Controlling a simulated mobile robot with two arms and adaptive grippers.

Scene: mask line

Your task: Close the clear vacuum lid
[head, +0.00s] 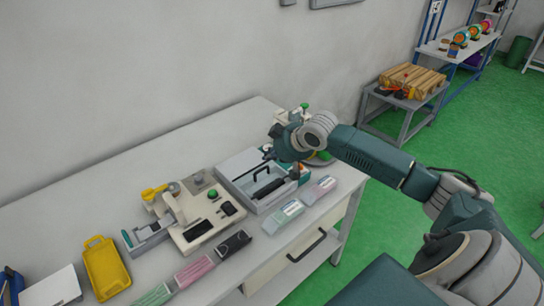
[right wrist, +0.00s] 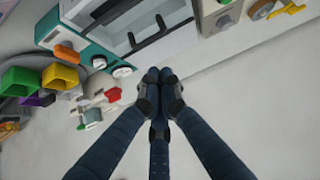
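The vacuum machine (head: 283,200) is a pale grey box with a teal end panel and knobs. It stands near the middle of the table's right half. A dark bar handle (head: 262,172) shows over its top, where the clear lid is hard to make out; I cannot tell the lid's exact angle. The machine (right wrist: 108,48) also shows at the top left of the right wrist view. My right gripper (head: 267,152) is at the machine's back right side, partly hidden by its own wrist. In the right wrist view its fingers (right wrist: 160,78) are together, with nothing visible between them, apart from the machine.
A cream sealing machine (head: 200,222) stands left of the vacuum machine. Mask packs (head: 283,216) lie along the front edge. Coloured bins (right wrist: 60,77) sit beside the machine. The table strip along the wall is clear.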

